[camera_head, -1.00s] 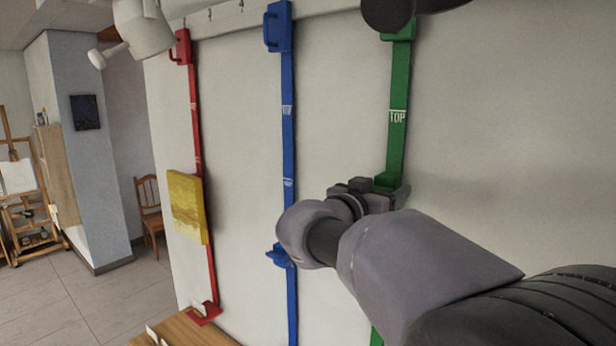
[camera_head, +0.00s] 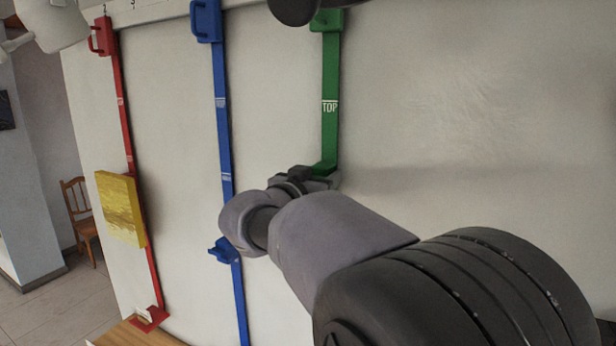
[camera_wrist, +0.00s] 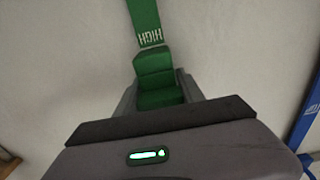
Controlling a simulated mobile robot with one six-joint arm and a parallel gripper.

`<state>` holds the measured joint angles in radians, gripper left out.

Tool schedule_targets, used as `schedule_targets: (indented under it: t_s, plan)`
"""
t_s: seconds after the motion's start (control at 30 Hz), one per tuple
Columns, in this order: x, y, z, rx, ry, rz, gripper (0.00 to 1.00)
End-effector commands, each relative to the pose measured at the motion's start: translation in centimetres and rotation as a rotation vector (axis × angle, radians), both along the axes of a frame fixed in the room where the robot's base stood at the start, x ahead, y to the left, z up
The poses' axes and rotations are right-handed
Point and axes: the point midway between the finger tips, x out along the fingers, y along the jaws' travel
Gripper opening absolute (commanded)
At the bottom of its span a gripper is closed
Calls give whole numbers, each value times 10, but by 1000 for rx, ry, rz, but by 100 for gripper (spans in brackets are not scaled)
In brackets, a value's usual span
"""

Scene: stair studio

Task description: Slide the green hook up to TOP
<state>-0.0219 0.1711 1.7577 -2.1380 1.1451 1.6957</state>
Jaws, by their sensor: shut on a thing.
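The green hook (camera_wrist: 158,80) sits on the green strap on the wall. In the wrist view it lies between the two fingers of my gripper (camera_wrist: 160,105), which is shut on it. In the head view my gripper (camera_head: 318,181) is at the strap, with a bit of the green hook (camera_head: 325,167) showing above it. The green strap (camera_head: 330,135) runs up the wall, and its TOP mark (camera_head: 330,106) is a clear stretch above the hook. The wrist view shows a HIGH mark (camera_wrist: 150,38) on the strap close to the hook. The strap below my gripper is hidden by my arm.
A blue strap (camera_head: 222,130) with a blue hook (camera_head: 222,250) hangs to the left. Further left, a red strap (camera_head: 122,130) carries a yellow canvas (camera_head: 122,209). A wooden bench (camera_head: 140,333) stands at the wall's foot. The wall right of the green strap is bare.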

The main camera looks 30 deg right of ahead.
Motion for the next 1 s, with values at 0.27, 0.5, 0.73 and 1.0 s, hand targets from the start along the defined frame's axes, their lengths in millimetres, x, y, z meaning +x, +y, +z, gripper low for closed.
schedule_targets:
  t_s: [0.27,0.5,0.73,1.0]
  plan:
    - [0,0,33,-1,-6,2,0]
    - [0,0,103,-2,-8,2,0]
    - [0,0,161,-1,-5,2,0]
    - [0,0,196,-1,-2,1,0]
